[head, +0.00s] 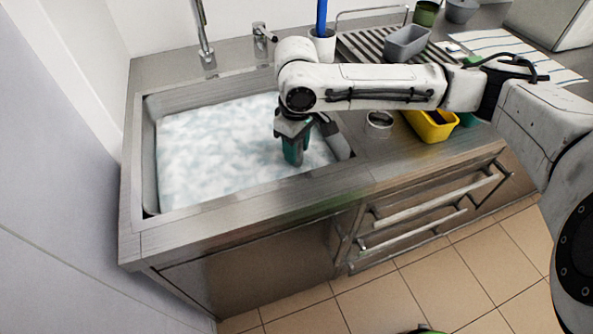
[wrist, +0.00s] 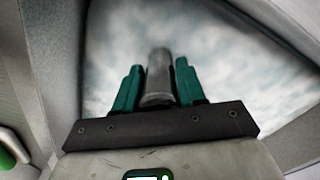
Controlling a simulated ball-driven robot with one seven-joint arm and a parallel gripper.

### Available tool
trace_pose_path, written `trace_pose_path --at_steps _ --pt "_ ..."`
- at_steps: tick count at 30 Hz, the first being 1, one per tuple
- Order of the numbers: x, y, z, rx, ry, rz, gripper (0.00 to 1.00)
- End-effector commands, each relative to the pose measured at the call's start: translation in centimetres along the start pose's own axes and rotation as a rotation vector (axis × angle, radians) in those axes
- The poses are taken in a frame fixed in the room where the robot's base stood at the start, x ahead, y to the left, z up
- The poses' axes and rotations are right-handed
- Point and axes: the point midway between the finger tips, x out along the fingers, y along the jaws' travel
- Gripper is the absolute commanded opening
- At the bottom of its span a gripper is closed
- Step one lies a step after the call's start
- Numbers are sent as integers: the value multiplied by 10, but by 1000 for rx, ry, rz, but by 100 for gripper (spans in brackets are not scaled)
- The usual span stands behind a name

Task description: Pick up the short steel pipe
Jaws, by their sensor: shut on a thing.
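The short steel pipe (wrist: 157,80) is a grey cylinder between the two teal fingers of my gripper (wrist: 158,88) in the wrist view. My gripper is shut on it, and the pipe reaches past the fingertips. In the head view my gripper (head: 294,150) points down over the right part of the sink. The pipe cannot be made out there. The sink (head: 150,165) holds white-blue foamy water (head: 220,145). I cannot tell whether the pipe's far end touches the foam.
A tap (head: 203,35) stands behind the sink. Right of the sink are a metal ring-like item (head: 379,120), a yellow container (head: 432,127), a grey tub (head: 406,43) on a slatted rack, and a white cup (head: 322,45) with a blue item. Drawer handles (head: 425,205) stick out in front.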

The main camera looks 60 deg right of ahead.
Motion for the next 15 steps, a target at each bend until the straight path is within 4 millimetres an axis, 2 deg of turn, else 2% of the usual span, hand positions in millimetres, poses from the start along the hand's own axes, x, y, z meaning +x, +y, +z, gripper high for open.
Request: trace_pose_path --at_steps 1,3,10,15 --pt "0 0 0 0 0 0 22" --pt "0 0 0 0 0 0 15" --pt "-2 0 0 0 1 0 15" --pt "-20 0 -1 0 4 1 15"
